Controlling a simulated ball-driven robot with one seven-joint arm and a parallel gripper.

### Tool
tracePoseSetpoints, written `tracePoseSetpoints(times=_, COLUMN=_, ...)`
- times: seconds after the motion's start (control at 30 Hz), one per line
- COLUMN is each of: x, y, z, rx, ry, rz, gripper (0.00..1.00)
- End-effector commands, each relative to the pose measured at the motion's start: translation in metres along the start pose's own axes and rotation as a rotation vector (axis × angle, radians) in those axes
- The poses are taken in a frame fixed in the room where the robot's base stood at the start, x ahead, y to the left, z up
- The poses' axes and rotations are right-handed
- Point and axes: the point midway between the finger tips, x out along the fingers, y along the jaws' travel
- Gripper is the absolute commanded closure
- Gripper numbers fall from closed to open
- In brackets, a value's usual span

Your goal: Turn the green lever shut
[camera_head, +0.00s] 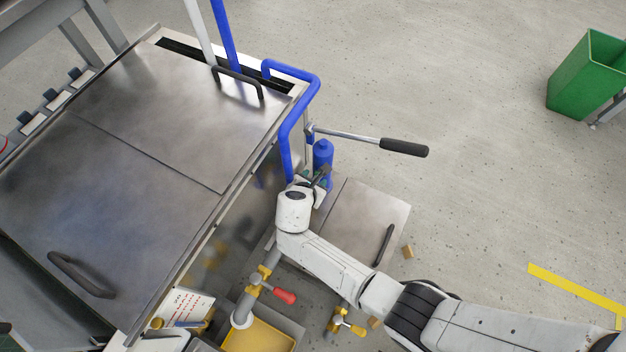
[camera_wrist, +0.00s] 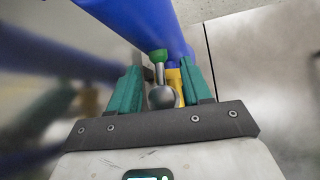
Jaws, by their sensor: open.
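The green lever (camera_wrist: 158,56) shows in the wrist view as a green end on a short grey stem, with a round grey valve body (camera_wrist: 162,97) below it and a yellow fitting (camera_wrist: 176,78) just to its right. My gripper (camera_wrist: 162,66) is open, with one teal finger on each side of the lever. I cannot tell whether either finger touches it. In the head view my gripper (camera_head: 321,180) is low beside the metal cabinet, at the foot of the blue cylinder (camera_head: 323,152). The lever cannot be made out clearly there.
A thick blue pipe (camera_wrist: 142,22) runs close beyond my fingertips. A long black-handled bar (camera_head: 403,147) sticks out above. A red-handled valve (camera_head: 285,296) and a yellow-handled valve (camera_head: 356,329) stand nearer the front. A green bin (camera_head: 582,78) is far right; open floor lies between.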

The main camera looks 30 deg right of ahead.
Motion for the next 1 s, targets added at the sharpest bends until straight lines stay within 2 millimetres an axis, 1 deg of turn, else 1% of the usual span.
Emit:
tracePoseSetpoints(times=0.07, x=-0.0002, y=0.0000, z=0.0000, rx=0.000, ry=0.000, rz=0.000, gripper=0.53)
tracePoseSetpoints(times=0.53, x=-0.0003, y=-0.0005, z=-0.0012, rx=-0.001, ry=0.002, rz=0.000, gripper=0.98)
tracePoseSetpoints(times=0.57, x=-0.0003, y=-0.0005, z=-0.0015, rx=-0.001, ry=0.002, rz=0.000, gripper=1.00)
tracePoseSetpoints(times=1.0, x=-0.0002, y=-0.0017, z=-0.0058, rx=0.006, ry=0.004, rz=-0.013, gripper=1.00)
